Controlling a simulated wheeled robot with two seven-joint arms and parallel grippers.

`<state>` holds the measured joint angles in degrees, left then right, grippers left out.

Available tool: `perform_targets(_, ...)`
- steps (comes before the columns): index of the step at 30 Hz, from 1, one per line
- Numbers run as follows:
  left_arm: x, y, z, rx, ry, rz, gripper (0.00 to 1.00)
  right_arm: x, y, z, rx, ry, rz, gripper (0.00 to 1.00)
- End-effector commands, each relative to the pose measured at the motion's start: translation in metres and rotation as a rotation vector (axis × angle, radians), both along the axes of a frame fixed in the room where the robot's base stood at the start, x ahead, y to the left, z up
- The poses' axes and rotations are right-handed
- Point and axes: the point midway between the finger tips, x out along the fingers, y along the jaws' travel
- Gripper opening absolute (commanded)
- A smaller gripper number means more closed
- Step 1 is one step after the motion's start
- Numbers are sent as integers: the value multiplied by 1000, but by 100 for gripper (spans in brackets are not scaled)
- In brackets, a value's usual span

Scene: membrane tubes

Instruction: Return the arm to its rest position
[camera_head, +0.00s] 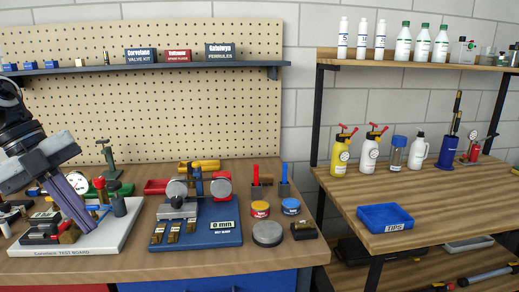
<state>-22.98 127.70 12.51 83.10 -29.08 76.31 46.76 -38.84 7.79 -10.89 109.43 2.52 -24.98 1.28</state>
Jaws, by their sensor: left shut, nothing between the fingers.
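My left gripper (72,212) comes in from the left edge, above the white test board (108,240) at the left of the workbench. Its fingers are together and point down towards the board's parts. I see nothing held between them. The gripper and arm hide some of the board's parts behind them. I cannot tell whether the fingertips touch anything on the board. My right gripper is not in view.
A blue fixture base (225,229) marked "0 mm" stands right of the board. A grey puck (267,234), small tins and holders stand further right. The right bench (350,199) carries bottles and a blue tray (385,211). A shelf (150,67) crosses the pegboard (200,105).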

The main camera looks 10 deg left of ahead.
Motion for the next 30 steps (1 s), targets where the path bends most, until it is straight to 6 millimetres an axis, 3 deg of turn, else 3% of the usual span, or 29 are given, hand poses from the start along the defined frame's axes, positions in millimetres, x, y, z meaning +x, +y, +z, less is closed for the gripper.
perform_targets(8,10,8,-91,-359,-159,197,0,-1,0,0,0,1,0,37)
perform_targets(17,3,7,-215,-694,-332,660,0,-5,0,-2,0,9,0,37)
perform_targets(23,-26,-10,-304,-792,-339,1044,0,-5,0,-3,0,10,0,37)
perform_targets(26,-49,-31,-348,-807,-298,1237,0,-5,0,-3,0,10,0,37)
perform_targets(30,-87,-76,-403,-797,-185,1495,0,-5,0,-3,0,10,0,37)
